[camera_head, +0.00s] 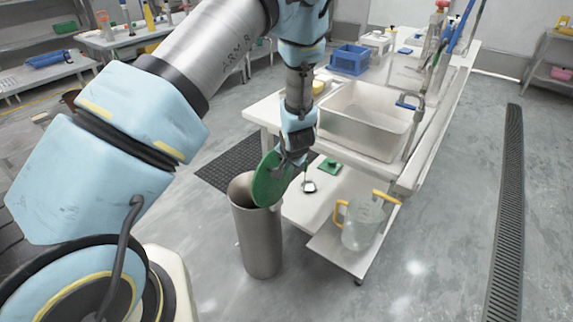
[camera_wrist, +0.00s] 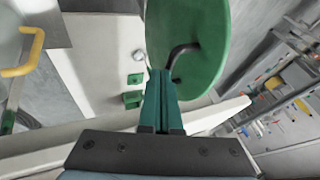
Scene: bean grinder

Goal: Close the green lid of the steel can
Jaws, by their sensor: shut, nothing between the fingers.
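The steel can (camera_head: 258,240) stands upright on the floor left of the sink bench. Its green lid (camera_head: 270,182) is raised and tilted steeply at the can's right rim, so the mouth is open. My gripper (camera_head: 297,163) is at the lid's right side, by its upper part. In the wrist view the lid (camera_wrist: 205,45) fills the upper middle, with a dark curved handle (camera_wrist: 181,54) on its face. My gripper's green fingers (camera_wrist: 160,95) are together and empty, close to the lid and handle. I cannot tell whether they touch.
The sink bench (camera_head: 355,125) stands right of the can. Its lower shelf holds a clear jug with yellow handles (camera_head: 363,225), a small green item (camera_head: 329,166) and a small round metal item (camera_head: 309,186). The floor to the right is clear.

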